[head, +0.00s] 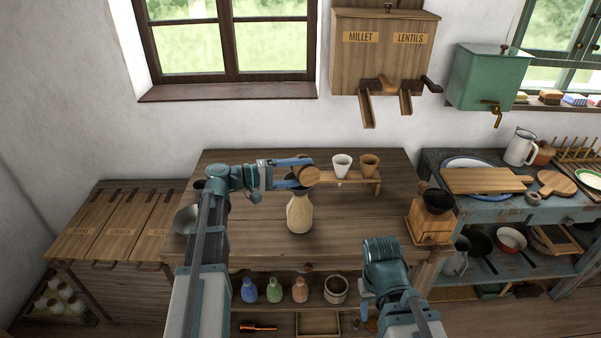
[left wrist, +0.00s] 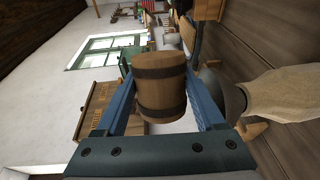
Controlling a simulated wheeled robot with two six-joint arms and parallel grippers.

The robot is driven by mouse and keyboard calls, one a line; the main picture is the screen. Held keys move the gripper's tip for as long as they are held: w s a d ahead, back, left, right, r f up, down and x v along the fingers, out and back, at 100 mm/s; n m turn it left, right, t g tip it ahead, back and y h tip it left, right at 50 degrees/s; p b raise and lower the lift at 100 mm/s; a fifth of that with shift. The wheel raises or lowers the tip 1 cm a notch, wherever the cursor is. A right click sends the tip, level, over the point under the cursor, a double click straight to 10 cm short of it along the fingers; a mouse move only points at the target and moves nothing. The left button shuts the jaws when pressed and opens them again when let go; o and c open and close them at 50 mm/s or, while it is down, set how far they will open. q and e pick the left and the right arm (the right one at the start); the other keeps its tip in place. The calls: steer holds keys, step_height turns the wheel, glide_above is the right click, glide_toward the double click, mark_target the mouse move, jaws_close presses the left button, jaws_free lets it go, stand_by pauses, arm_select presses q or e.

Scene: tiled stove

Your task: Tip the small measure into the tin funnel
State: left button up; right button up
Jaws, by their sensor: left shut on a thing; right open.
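My left gripper (head: 297,173) is shut on the small wooden measure (head: 308,176), a round tub with dark bands. It also shows between the fingers in the left wrist view (left wrist: 160,85). The measure lies tipped on its side, just above the tin funnel (head: 285,186). The funnel sits in the mouth of a cream bottle (head: 299,214) on the table and is partly hidden by the gripper and measure. In the left wrist view the grey funnel (left wrist: 228,92) is right of the measure. I cannot see any contents or pouring. My right gripper (head: 369,308) is open and empty, low before the table.
A small wooden rack (head: 346,181) holds a white cup (head: 342,164) and a brown cup (head: 369,164) right of the measure. A grinder (head: 431,222) stands at the table's right edge, a metal bowl (head: 187,219) at its left. The table's middle right is clear.

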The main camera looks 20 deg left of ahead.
stand_by(0.3)
arm_select(q)
steer(key=shift+w+a+r+n, duration=0.25)
steer(key=shift+r+n, duration=0.1)
steer(key=shift+n, duration=0.55)
stand_by(1.0)
steer(key=shift+w+a+r+n+h, duration=0.1)
steer(key=shift+w+r+n+h, duration=0.05)
steer(key=shift+n, duration=0.35)
steer(key=shift+w+a+r+n+h, duration=0.1)
steer(key=shift+r+n+h, duration=0.05)
steer(key=shift+n, duration=0.35)
steer(key=shift+d, duration=0.1)
stand_by(1.5)
